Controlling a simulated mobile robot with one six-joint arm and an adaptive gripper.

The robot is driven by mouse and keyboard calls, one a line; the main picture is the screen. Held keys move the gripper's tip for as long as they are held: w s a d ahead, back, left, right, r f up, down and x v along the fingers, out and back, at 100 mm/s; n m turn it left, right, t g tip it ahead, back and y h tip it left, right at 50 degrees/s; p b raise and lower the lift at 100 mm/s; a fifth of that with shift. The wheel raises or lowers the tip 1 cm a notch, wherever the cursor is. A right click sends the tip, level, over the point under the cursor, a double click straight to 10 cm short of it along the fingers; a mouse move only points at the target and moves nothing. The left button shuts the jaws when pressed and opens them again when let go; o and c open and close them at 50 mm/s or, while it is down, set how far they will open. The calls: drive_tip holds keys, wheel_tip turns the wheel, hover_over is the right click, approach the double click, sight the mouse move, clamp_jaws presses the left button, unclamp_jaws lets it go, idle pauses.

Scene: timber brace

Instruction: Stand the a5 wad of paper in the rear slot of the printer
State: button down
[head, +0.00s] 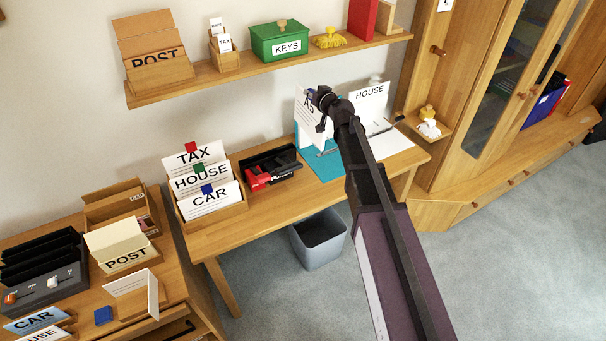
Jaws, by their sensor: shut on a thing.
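The white a5 wad of paper (303,118), marked "A5", is upright above the desk's teal mat, with its lower part close to the mat. My gripper (322,98) is at its top right edge, shut on it, and hides part of its face. Whether the wad touches the mat is unclear. No printer can be named for certain. A dark grey device (50,285) with upright black slots and knobs stands at the lower left. A black and red device (270,168) lies on the desk.
A "HOUSE" sheet (369,104) stands right of my gripper. A sorter (214,216) holds TAX, HOUSE and CAR cards. The shelf (240,80) above carries a green KEYS box (280,42). A grey bin (318,240) stands under the desk (235,238). Floor at lower right is clear.

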drive_tip(key=w+a+f+b, duration=0.1)
drive_tip(key=w+f+b, duration=0.2)
drive_tip(key=f, duration=0.1)
drive_tip(key=shift+w+a+f+n, duration=0.2)
drive_tip(key=shift+a+f+n, duration=0.1)
drive_tip(key=shift+f+n, duration=0.1)
drive_tip(key=shift+b, duration=0.3)
wheel_tip(320, 180, down, 14)
drive_tip(key=b, duration=1.3)
drive_tip(key=shift+r, duration=0.25)
wheel_tip(320, 180, down, 4)
drive_tip(key=b, duration=0.5)
drive_tip(key=shift+f, duration=0.35)
drive_tip(key=c, duration=0.6)
unclamp_jaws()
drive_tip(key=shift+o, duration=0.2)
